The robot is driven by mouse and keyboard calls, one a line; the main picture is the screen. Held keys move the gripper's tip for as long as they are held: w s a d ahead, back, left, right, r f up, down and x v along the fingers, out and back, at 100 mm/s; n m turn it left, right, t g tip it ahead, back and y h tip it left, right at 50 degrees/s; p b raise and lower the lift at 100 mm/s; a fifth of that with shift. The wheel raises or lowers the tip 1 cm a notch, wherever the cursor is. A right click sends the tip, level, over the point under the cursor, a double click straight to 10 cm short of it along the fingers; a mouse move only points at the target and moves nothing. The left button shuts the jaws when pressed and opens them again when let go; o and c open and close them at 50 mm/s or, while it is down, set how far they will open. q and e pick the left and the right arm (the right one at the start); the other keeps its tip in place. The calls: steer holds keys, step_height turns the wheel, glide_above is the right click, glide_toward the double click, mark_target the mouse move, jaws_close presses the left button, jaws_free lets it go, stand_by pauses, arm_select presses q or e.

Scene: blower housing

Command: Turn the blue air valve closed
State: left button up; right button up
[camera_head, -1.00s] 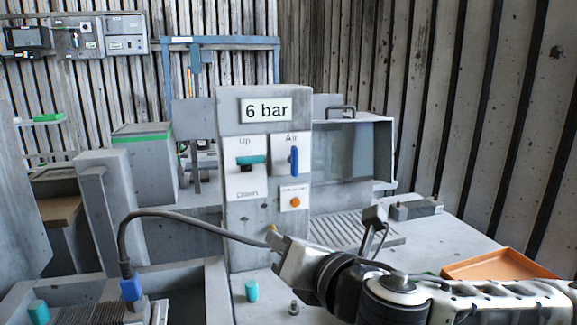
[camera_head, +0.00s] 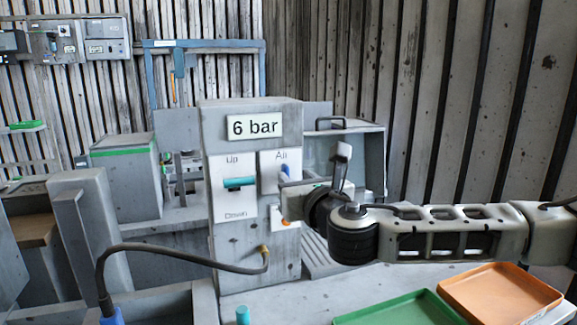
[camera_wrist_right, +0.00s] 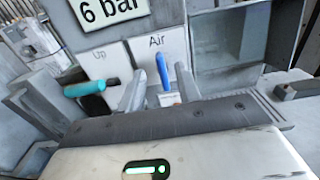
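The blue air valve (camera_head: 286,172) is a narrow blue handle under the "Air" label on the grey panel (camera_head: 250,112). In the head view my right gripper (camera_head: 284,192) is in front of it and hides its lower part. In the right wrist view the blue handle (camera_wrist_right: 162,68) stands roughly upright, in line with the gap between the two spread fingers of my right gripper (camera_wrist_right: 160,90). The fingers are open, and I cannot tell whether they touch it. The display (camera_head: 254,127) reads 6 bar. My left gripper is not in view.
A teal Up/Down lever (camera_head: 239,183) sits left of the valve, close to one finger in the wrist view. An orange button (camera_head: 286,222) is just below my gripper. A cable (camera_head: 180,252) runs in front of the panel. Green (camera_head: 400,310) and orange (camera_head: 500,292) trays lie front right.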

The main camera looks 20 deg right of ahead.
mark_target(288, 170)
steer(key=w, duration=0.5)
steer(key=shift+a+p, duration=0.1)
steer(key=shift+p, duration=0.25)
jaws_close()
